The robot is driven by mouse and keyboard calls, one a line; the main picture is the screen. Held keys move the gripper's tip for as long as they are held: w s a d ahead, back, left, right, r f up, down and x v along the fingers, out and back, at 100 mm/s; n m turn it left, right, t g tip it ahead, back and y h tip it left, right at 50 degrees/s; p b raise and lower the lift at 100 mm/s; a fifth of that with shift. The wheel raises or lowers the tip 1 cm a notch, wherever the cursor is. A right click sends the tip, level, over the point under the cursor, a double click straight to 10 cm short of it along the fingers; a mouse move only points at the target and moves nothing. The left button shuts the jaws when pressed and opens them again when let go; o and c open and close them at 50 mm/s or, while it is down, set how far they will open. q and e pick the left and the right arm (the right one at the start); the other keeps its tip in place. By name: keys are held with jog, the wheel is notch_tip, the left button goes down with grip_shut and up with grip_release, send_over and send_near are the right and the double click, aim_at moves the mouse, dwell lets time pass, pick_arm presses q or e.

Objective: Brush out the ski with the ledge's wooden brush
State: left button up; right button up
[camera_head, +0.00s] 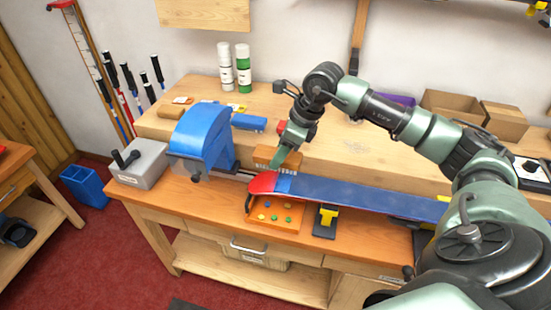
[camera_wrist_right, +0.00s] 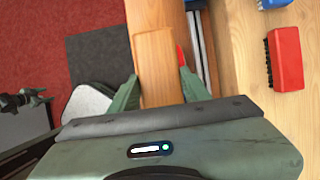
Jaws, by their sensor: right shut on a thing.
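My right gripper (camera_head: 283,158) is shut on the wooden brush (camera_head: 263,154), a tan block with bristles underneath. In the right wrist view the brush (camera_wrist_right: 157,62) sits between the two fingers. The ski (camera_head: 350,193), blue with a red tip (camera_head: 262,184), lies along the front of the bench. The brush is just over or behind the ski near its tip; whether it touches the ski I cannot tell. The gripper hides part of the brush. My left gripper is not in view.
A blue-hooded machine (camera_head: 203,137) and a grey box (camera_head: 141,164) stand left of the ski. An orange tray (camera_head: 257,222) and a black-yellow clamp (camera_head: 325,220) are in front. A red brush (camera_wrist_right: 285,58) lies on the ledge, with spray cans (camera_head: 243,70) and cartons (camera_head: 453,106).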

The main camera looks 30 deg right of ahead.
jog(key=shift+r, duration=0.7)
jog(key=shift+w+r+p, duration=0.35)
jog(key=shift+r, duration=0.05)
jog(key=shift+s, duration=0.15)
